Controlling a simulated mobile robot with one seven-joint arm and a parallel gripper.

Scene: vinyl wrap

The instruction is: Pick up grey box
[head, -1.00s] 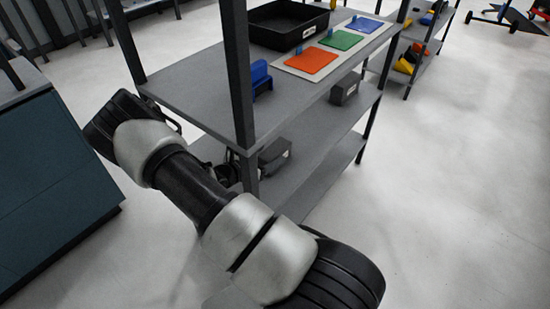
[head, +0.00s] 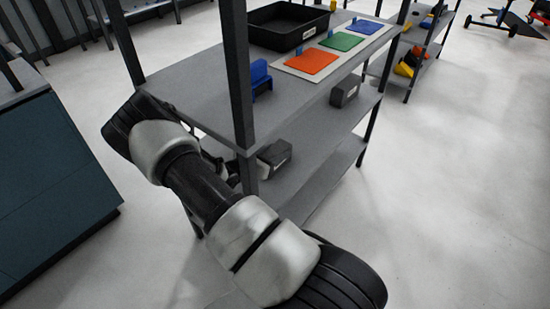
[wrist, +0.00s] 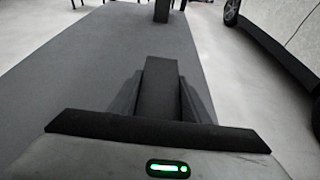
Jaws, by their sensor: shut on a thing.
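A dark grey box (head: 277,153) shows in the head view at the near end of the middle shelf, just right of the front post. It looks tilted; whether it touches the shelf is unclear. In the wrist view the grey box (wrist: 160,88) lies between the two fingers of my gripper (wrist: 160,80), which is shut on it. In the head view my gripper is mostly hidden behind the post and my arm. A second grey box (head: 345,92) sits farther along the middle shelf, apart from my gripper.
The rack's front post (head: 236,80) stands close to my arm. The top shelf (head: 195,90) holds a black tray (head: 287,24), a blue object (head: 261,78) and orange, green and blue mats. A dark teal cabinet (head: 55,190) stands left.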

